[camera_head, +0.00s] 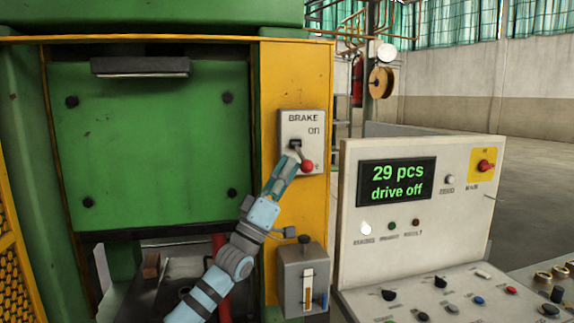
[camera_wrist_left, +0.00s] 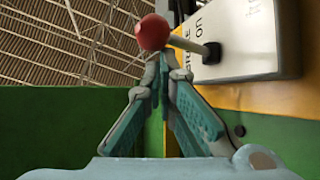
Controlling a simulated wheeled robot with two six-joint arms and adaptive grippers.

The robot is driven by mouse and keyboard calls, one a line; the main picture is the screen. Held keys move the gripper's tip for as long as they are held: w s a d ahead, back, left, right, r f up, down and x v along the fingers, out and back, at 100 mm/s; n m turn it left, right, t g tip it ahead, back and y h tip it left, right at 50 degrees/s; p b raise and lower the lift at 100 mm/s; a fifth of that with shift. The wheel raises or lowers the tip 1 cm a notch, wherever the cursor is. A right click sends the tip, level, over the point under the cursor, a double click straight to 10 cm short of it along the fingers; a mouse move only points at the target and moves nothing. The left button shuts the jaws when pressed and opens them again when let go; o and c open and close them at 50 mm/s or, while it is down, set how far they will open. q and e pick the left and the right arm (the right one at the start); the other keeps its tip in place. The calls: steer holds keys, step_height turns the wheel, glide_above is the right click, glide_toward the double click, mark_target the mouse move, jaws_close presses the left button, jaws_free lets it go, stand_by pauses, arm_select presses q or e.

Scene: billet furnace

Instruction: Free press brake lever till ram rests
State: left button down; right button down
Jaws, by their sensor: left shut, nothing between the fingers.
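The brake lever has a red knob (camera_head: 307,166) and a short rod. It sits on a pale box (camera_head: 316,128) marked "BRAKE" and "on", fixed to the yellow press column. The lever slants down and right from its slot; the label beside the knob is partly hidden. My left gripper (camera_head: 296,157) is shut and empty, its tips close beside the knob. In the left wrist view the knob (camera_wrist_left: 152,32) stands just beyond the fingertips (camera_wrist_left: 161,62); I cannot tell whether they touch. A large green plate (camera_head: 150,140), apparently the ram, hangs in the press frame. My right gripper is out of view.
A control console (camera_head: 350,190) stands right of the column; its display (camera_head: 397,182) reads "29 pcs drive off". A grey box with a slotted front (camera_head: 291,275) sits below the brake box, near my left forearm. Open floor lies at the far right.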

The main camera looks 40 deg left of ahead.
arm_select(q)
step_height(320, 180, up, 4)
steer(key=s+a+f+p, duration=0.1)
steer(key=a+p, duration=0.1)
steer(key=b+v, duration=0.3)
steer(key=v, duration=0.7)
steer(key=shift+s+a, duration=0.1)
steer(key=shift+s, duration=0.1)
